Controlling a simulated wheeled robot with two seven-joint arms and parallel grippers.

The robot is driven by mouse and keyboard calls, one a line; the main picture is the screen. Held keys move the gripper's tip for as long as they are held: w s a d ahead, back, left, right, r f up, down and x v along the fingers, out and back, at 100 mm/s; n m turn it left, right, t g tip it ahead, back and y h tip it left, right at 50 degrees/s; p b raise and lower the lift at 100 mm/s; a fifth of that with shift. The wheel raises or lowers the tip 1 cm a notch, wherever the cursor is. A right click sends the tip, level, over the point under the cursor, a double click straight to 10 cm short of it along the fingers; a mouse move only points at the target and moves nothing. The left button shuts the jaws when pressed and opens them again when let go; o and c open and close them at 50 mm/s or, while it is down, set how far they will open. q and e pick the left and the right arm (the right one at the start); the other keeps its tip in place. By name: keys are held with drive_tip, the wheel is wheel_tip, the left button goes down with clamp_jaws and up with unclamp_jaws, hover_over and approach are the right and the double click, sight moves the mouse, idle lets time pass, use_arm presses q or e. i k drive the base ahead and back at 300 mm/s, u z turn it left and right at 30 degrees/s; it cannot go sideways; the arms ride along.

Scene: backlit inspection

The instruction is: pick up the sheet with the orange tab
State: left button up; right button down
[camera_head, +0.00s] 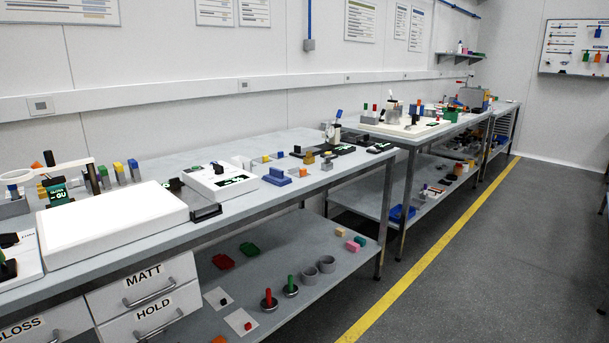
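On the lower shelf of the near bench lie two flat white square sheets. One sheet (213,303) bears a small black tab (223,301), and the other sheet (235,316) bears a red tab (248,326). Just in front of them a small orange piece (219,340) shows at the bottom edge of the picture. It is cut off, so I cannot tell whether a sheet lies under it. Neither of my grippers is in view.
Red-handled (268,301) and green-handled (291,286) round pieces stand right of the sheets, near grey rings (309,276). The benchtop (290,207) overhangs the shelf (335,293). Drawers (151,290) stand left of it. The floor (480,270) to the right is clear.

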sight(297, 171)
drive_tip(key=z, duration=0.7)
drive_tip(key=k, duration=0.95)
drive_tip(key=z, duration=1.45)
drive_tip(key=i, duration=0.35)
drive_tip(key=u, duration=0.6)
drive_tip(key=i, duration=2.6)
drive_tip(key=u, duration=1.35)
drive_tip(key=i, duration=1.35)
drive_tip(key=u, duration=1.4)
